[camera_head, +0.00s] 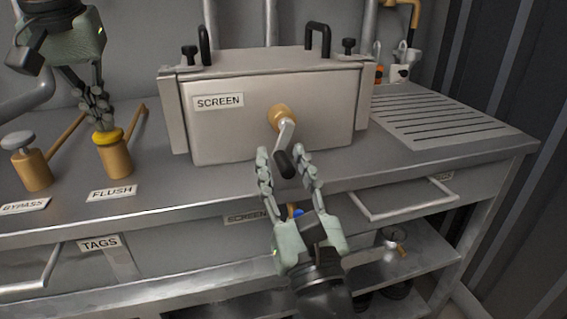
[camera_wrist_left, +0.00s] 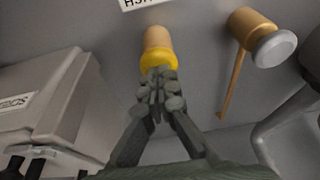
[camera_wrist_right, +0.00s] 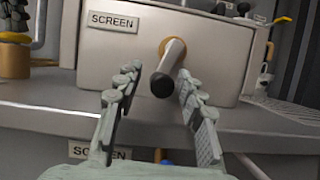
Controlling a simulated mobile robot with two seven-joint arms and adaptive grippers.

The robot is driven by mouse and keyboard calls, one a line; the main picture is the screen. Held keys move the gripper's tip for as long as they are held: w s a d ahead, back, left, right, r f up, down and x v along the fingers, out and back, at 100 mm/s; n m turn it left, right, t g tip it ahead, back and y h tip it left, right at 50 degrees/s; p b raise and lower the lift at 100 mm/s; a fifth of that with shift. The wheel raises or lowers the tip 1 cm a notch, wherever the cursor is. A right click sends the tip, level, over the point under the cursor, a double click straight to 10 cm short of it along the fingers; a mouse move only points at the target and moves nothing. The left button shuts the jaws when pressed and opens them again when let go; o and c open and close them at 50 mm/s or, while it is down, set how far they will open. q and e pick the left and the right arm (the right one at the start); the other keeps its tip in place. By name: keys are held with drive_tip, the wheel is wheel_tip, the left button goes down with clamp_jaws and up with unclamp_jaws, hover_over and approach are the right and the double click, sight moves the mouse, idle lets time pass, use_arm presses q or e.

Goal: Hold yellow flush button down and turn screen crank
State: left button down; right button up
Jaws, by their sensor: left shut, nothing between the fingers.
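The yellow flush button (camera_head: 108,136) tops a brass post behind the FLUSH label; it also shows in the left wrist view (camera_wrist_left: 157,59). My left gripper (camera_head: 104,124) points down with its fingers shut and empty, the tips at the button's top. The left wrist view shows the tips (camera_wrist_left: 158,75) against the yellow cap; how far it is pressed I cannot tell. The screen crank (camera_head: 286,136) sticks out of the grey SCREEN box (camera_head: 235,130), its black knob low. My right gripper (camera_head: 288,160) is open with fingers either side of the knob (camera_wrist_right: 162,85), apparently not gripping it.
A grey-capped BYPASS post (camera_head: 30,165) stands left of the flush post. Drawer handles (camera_head: 405,198) stick out of the bench front below. A slotted drain area (camera_head: 430,118) lies clear at the right. Black handles (camera_head: 318,38) top the box.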

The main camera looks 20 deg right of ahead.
drive_tip(key=shift+c, duration=0.6)
clamp_jaws()
drive_tip(key=shift+a+r+m+h, duration=0.1)
drive_tip(key=shift+a+m+h, duration=0.1)
drive_tip(key=shift+m+h, duration=0.4)
drive_tip(key=shift+a+r+m+h, duration=0.1)
drive_tip(key=shift+a+m+h, duration=0.15)
drive_tip(key=shift+m, duration=0.7)
drive_tip(key=shift+a+r+m+h, duration=0.1)
drive_tip(key=shift+a+m+h, duration=0.2)
drive_tip(key=shift+m, duration=0.45)
drive_tip(key=shift+a+r+m+g+h, duration=0.1)
drive_tip(key=shift+r+m+g+h, duration=0.1)
drive_tip(key=shift+m+h, duration=0.4)
drive_tip(key=shift+a+r+m+g+h, duration=0.15)
drive_tip(key=shift+m+g, duration=0.05)
drive_tip(key=shift+m, duration=0.65)
drive_tip(key=shift+a+r+m+g+h, duration=0.1)
drive_tip(key=shift+r+m+g+h, duration=0.1)
drive_tip(key=shift+m+h, duration=0.4)
drive_tip(key=shift+m, duration=0.25)
drive_tip(key=shift+o, duration=0.6)
unclamp_jaws()
drive_tip(key=shift+y, duration=0.3)
